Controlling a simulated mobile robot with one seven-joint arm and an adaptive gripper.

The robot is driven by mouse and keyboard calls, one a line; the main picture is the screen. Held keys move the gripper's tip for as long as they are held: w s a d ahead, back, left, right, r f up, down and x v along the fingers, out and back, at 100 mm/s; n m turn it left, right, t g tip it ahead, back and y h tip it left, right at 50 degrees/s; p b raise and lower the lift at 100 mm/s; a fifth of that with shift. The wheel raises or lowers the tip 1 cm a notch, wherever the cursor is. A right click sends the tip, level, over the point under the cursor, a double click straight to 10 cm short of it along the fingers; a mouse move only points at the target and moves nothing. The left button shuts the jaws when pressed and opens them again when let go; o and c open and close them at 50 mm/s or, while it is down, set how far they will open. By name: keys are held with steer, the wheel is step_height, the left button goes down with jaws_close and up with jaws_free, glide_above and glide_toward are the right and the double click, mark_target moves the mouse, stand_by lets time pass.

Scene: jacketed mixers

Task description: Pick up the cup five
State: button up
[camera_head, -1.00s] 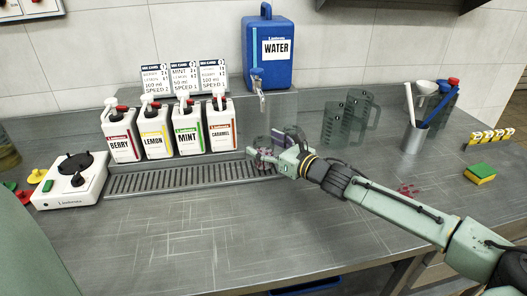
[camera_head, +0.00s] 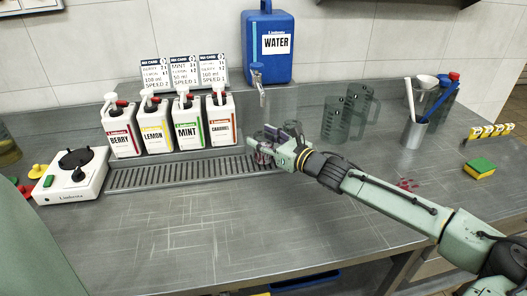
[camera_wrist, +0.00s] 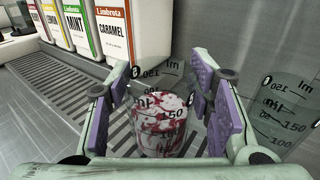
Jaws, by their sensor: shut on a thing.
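A clear measuring cup (camera_wrist: 160,115) with black markings stands between my jaws in the wrist view. Red and white contents show inside it. My gripper (camera_wrist: 163,108) is shut on this cup, with purple pads at its left and right sides. In the head view my gripper (camera_head: 266,146) is at the right end of the drip grate, below the water tap, and mostly hides the cup.
Another clear measuring cup (camera_wrist: 282,118) stands close at right; clear cups (camera_head: 345,115) stand behind my arm. Bottles (camera_head: 187,126) line the grate (camera_head: 150,178) at left. A water jug (camera_head: 267,45), utensil holder (camera_head: 414,133) and sponge (camera_head: 480,168) stand around. The front counter is clear.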

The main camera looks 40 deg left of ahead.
steer(key=c, duration=0.4)
steer(key=shift+d+r+b, duration=0.1)
steer(key=shift+b, duration=0.25)
